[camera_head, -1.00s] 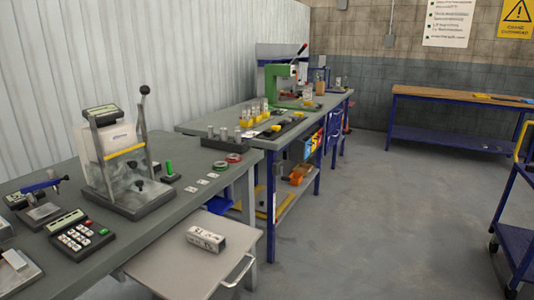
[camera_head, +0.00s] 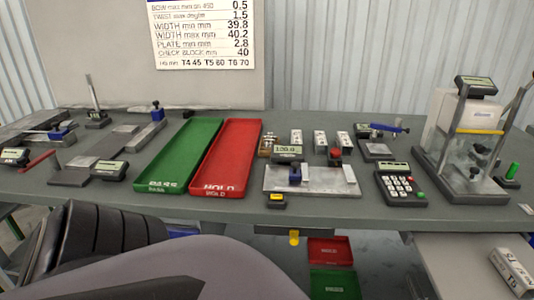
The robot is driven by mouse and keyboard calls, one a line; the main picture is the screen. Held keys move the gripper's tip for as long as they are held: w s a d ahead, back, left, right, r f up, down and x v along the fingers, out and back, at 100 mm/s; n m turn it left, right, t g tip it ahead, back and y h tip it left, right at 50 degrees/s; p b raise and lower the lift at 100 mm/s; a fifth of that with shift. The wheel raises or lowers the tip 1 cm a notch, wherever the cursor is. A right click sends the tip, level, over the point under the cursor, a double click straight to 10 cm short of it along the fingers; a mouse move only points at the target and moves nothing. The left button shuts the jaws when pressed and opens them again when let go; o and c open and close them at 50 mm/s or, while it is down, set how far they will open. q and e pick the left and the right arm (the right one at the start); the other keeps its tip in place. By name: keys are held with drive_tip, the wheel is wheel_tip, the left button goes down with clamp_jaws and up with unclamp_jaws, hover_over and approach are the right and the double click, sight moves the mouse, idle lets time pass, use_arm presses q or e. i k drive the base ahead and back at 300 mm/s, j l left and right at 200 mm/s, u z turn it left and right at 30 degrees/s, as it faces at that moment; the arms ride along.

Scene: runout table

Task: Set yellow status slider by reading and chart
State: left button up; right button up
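A wall chart (camera_head: 203,32) hangs above the table with rows of limits such as width min 39.8, width max 40.2 and plate 2.8. A gauge display (camera_head: 287,150) stands behind a metal measuring plate (camera_head: 311,180); its digits are too small to read surely. A small dark block with a yellow face (camera_head: 276,199) sits at the table's front edge. A yellow tab (camera_head: 293,237) hangs just below that edge. I cannot tell which of these is the status slider. Neither of my grippers is in view.
A green PASS tray (camera_head: 177,157) and red HOLD tray (camera_head: 228,158) lie left of the plate. A keypad (camera_head: 399,187) and a clear-fronted tester (camera_head: 467,138) stand to the right. Gauges fill the left.

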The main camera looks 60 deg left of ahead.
sight(294, 234)
drive_tip(key=u, duration=1.65)
